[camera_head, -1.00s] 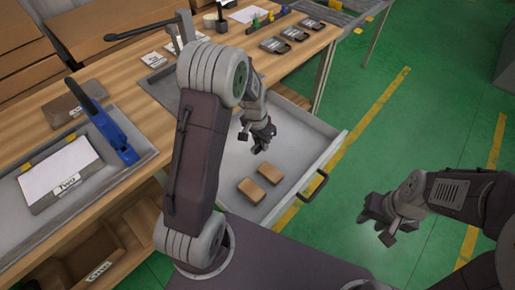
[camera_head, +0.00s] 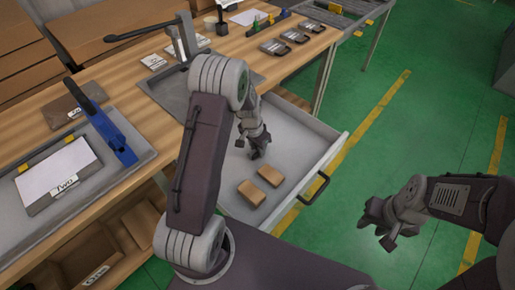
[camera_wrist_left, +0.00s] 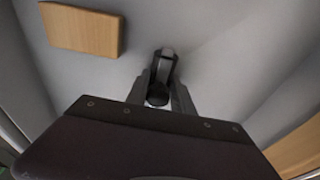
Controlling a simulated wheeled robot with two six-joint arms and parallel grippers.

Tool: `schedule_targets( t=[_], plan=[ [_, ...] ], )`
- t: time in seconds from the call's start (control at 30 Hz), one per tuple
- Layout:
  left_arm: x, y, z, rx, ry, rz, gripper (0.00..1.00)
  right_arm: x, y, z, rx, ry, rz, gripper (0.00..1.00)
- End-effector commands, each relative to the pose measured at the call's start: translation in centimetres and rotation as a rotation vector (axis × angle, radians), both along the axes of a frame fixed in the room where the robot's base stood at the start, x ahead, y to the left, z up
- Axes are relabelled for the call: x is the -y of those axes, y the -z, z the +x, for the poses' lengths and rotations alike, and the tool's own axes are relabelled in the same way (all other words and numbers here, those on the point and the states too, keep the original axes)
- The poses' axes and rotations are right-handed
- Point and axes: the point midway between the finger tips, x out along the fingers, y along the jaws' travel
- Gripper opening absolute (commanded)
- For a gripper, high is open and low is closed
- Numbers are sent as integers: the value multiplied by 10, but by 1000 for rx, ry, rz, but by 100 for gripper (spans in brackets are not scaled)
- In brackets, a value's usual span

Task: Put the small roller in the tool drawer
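The tool drawer (camera_head: 313,150) is pulled out from under the workbench and shows its grey inside. My left gripper (camera_head: 256,152) is inside it, pointing down near the drawer floor. In the left wrist view, a small dark and grey roller (camera_wrist_left: 158,94) sits between the fingers of my left gripper (camera_wrist_left: 163,88), which look closed on it. The drawer floor (camera_wrist_left: 225,50) is right below it; whether the roller touches it is unclear. In the head view the roller is hidden by the gripper. My right gripper (camera_head: 375,233) hangs empty over the green floor, fingers apart.
Two wooden blocks (camera_head: 251,193) (camera_head: 271,175) lie in the front of the drawer; one also shows in the left wrist view (camera_wrist_left: 85,30). The drawer's front wall with a dark handle (camera_head: 315,190) faces right. The bench holds a blue tool (camera_head: 115,135) and trays.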

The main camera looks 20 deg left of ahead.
Motion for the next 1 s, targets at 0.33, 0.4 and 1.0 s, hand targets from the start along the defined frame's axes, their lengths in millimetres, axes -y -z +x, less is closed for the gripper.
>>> schedule_targets(
  t=[0.33,0.4,1.0],
  plan=[
    [0,-1,0,0,-1,0,45,0,-1,0,0,0,0,35],
    [0,-8,0,1,-1,0,45,0,-5,0,0,0,0,35],
    [-6,-121,-17,0,-2,0,45,0,-26,0,0,0,0,35]
  ],
)
